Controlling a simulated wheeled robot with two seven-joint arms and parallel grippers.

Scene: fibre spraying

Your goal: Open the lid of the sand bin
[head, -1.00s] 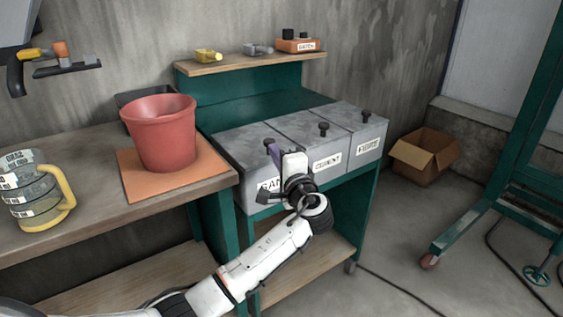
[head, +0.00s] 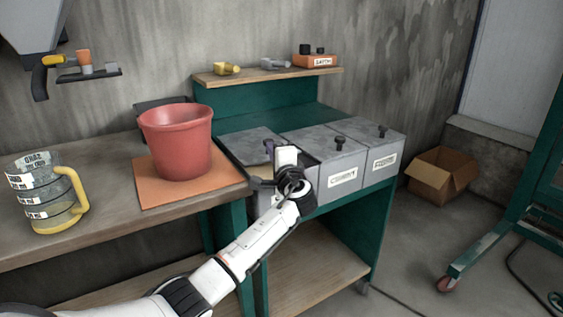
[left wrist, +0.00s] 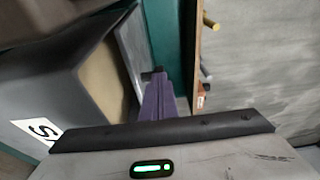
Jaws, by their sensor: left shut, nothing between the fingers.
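The sand bin (head: 258,171) is the leftmost of three grey bins in the green stand. Its grey lid (head: 250,142) sits back from the front edge, leaving a dark gap. I cannot tell whether the lid is tilted or slid. In the left wrist view the bin (left wrist: 45,90), with an "S" on its label, is open and shows a tan inside, with the grey lid (left wrist: 130,45) beyond. My left gripper (head: 269,148) has purple fingers, shut and empty, at the lid's knob; the fingers also show in the left wrist view (left wrist: 157,98). My right gripper is not in view.
The cement bin (head: 325,165) and another closed bin (head: 378,148) stand to the right. A red bucket (head: 177,143) on an orange board and a measuring jug (head: 40,195) stand on the left bench. A shelf (head: 265,74) with small items runs behind. A cardboard box (head: 440,175) is on the floor.

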